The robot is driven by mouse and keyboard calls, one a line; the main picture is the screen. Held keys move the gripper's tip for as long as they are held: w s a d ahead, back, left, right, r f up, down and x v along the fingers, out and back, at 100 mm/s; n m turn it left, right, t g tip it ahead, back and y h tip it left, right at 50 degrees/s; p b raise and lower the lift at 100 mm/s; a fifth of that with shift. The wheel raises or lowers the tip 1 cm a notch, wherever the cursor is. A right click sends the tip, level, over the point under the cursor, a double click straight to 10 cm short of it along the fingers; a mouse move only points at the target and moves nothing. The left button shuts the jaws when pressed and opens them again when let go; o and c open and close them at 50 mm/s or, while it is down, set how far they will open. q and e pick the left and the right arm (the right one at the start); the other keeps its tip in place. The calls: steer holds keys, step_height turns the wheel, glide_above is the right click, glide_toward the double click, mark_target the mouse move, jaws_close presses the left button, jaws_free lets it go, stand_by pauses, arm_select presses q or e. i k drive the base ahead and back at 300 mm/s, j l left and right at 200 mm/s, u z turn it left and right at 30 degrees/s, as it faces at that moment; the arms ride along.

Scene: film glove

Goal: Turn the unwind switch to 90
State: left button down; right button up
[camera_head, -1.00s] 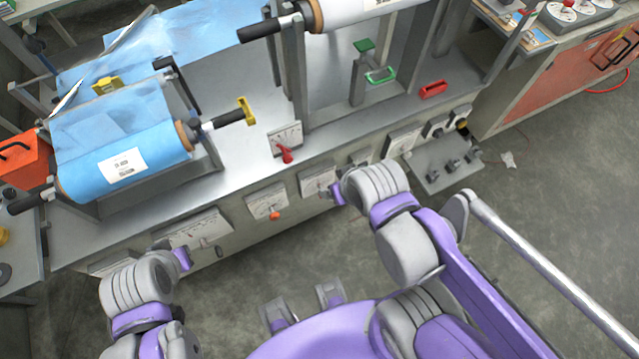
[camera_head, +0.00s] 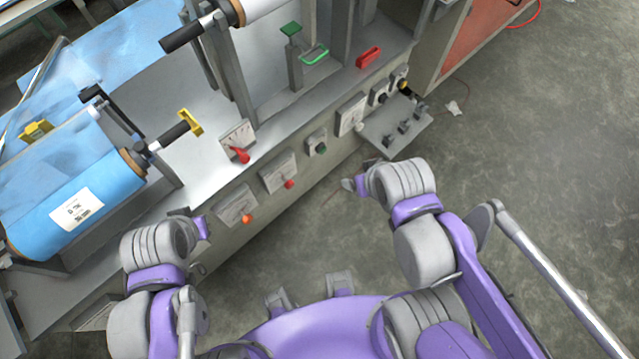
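A row of dial plates lines the machine's front panel, and none has a label I can read, so I cannot tell which is the unwind switch. One plate (camera_head: 233,203) has an orange knob (camera_head: 248,219). The plate to its right (camera_head: 279,168) has a red knob (camera_head: 289,184). A plate on the upper surface (camera_head: 236,134) carries a red lever (camera_head: 241,155). My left gripper (camera_head: 193,222) is low in front of the panel, left of the orange knob. Wrists hide most of both grippers' fingers.
A blue film roll (camera_head: 75,195) is at left. Floor (camera_head: 540,200) is clear at right.

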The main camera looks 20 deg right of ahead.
mark_target(289, 185)
steer(key=z, duration=0.15)
steer(key=k+l, duration=0.1)
steer(key=l, duration=0.45)
steer(key=k+l, duration=0.1)
steer(key=l, duration=0.4)
steer(key=k+l, duration=0.1)
steer(key=l, duration=0.45)
